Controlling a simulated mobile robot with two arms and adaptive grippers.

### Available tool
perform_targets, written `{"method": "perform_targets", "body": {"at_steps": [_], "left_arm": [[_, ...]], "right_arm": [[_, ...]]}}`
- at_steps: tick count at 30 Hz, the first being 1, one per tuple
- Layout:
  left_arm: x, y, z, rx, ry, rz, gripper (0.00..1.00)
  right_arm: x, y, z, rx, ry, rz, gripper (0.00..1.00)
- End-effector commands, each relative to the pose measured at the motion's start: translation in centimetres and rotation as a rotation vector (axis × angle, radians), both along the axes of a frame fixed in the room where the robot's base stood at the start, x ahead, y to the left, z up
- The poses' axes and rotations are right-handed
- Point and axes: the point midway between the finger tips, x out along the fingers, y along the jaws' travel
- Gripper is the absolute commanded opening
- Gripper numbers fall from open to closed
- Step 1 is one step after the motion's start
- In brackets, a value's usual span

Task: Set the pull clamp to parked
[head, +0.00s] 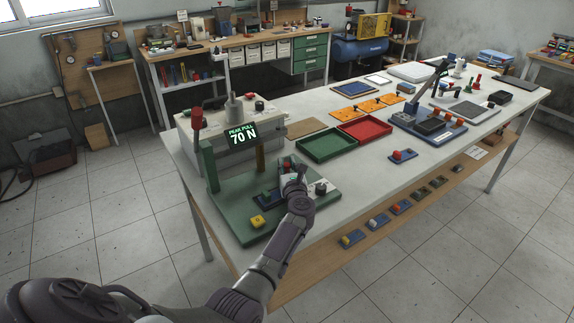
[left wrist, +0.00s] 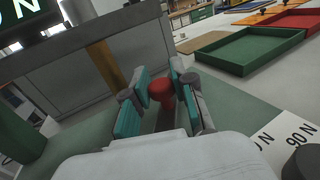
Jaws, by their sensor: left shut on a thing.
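The pull rig has a green base plate (head: 232,218) and a display reading PEAK PULL 70 N (head: 242,134). My left gripper (head: 291,172) is over the right part of this plate. In the left wrist view its teal-padded fingers (left wrist: 160,91) are shut on a small red knob (left wrist: 161,87), which sits between the fingertips. I cannot tell for sure that the knob belongs to the pull clamp; its lower part and mount are hidden by the gripper. My right gripper is not in view.
A yellow button (head: 257,221) is on the plate's near side. A black knob (head: 321,187) stands to the right, by a label with 90 N (left wrist: 300,134). A red-topped lever (head: 197,118) stands at the left. Green (head: 325,157) and red trays (head: 388,126) lie beyond.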

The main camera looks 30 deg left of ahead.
Motion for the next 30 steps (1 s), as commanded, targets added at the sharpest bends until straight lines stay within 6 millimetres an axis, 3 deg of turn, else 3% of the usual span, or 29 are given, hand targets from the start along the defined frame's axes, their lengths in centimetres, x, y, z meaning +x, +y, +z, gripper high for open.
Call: {"method": "perform_targets", "body": {"at_steps": [26,27,30], "left_arm": [[-0.46,0.72,-0.11,-0.001,0.001,-0.135,0.00],[-0.46,0.72,-0.11,-0.001,0.001,-0.135,0.30],[-0.46,0.71,-0.10,-0.001,0.001,-0.135,0.46]], "right_arm": [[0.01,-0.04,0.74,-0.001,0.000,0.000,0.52],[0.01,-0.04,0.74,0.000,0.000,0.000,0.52],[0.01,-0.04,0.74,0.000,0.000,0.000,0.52]]}}
